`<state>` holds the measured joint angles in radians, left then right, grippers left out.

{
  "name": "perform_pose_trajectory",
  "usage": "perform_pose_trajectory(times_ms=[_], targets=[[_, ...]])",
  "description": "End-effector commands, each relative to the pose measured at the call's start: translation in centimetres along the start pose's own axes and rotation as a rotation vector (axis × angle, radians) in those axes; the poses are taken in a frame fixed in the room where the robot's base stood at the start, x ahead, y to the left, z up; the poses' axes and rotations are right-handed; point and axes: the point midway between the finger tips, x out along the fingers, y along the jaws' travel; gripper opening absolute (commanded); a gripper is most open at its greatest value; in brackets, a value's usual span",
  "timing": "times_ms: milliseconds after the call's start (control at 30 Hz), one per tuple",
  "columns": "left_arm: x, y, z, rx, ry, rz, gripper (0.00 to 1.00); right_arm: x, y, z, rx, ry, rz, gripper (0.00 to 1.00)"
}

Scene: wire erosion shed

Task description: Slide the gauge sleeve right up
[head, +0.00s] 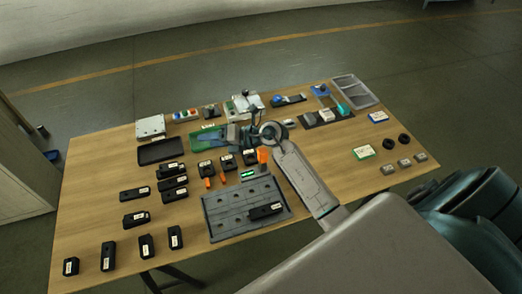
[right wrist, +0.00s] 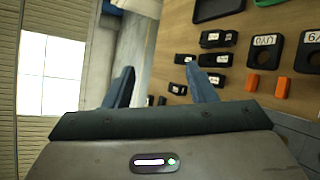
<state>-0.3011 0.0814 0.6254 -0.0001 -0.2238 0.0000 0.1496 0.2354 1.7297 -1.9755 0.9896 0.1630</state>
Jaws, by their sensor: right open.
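No part can be made out with certainty as the gauge sleeve. Candidates are small fixtures at the back of the table: a dark base with a blue part (head: 288,100), and a black base with a teal upright part (head: 343,108). My right gripper (head: 238,134) is over the middle of the table, near a green board (head: 205,147), and hides part of what lies under it. In the right wrist view its two blue-grey fingers (right wrist: 165,90) are wide apart with nothing between them. My left gripper is not in view.
Several black labelled blocks (head: 135,219) stand on the left of the wooden table. A grey tray with recesses (head: 225,227) lies at the front. Orange pieces (right wrist: 282,87) lie by black blocks. A grey bin (head: 355,92) stands at the back right.

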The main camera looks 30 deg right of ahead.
Motion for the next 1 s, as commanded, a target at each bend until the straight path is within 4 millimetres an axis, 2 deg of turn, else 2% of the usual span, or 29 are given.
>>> perform_pose_trajectory(times_ms=[67, 167, 300, 500, 600, 700, 1000], targets=[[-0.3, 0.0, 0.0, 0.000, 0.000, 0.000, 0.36, -0.2, -1.9, 0.4, -0.076, 0.118, -0.147, 0.51], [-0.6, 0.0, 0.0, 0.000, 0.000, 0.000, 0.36, -1.5, -5.0, 0.9, -0.134, 0.262, -0.362, 0.51], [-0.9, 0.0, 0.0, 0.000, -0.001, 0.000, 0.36, -5.3, -8.5, 2.5, -0.145, 0.429, -0.674, 0.51], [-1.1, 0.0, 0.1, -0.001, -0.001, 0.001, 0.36, -10.9, -10.3, 4.6, -0.074, 0.559, -0.997, 0.51], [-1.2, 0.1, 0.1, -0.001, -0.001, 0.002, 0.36, -12.3, -10.4, 5.0, -0.046, 0.585, -1.072, 0.51], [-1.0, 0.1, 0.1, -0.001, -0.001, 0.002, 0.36, -12.8, -10.6, 5.0, -0.034, 0.595, -1.099, 0.51], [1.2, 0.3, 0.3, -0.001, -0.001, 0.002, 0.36, -12.1, -12.5, 4.0, -0.034, 0.596, -1.098, 0.51]])
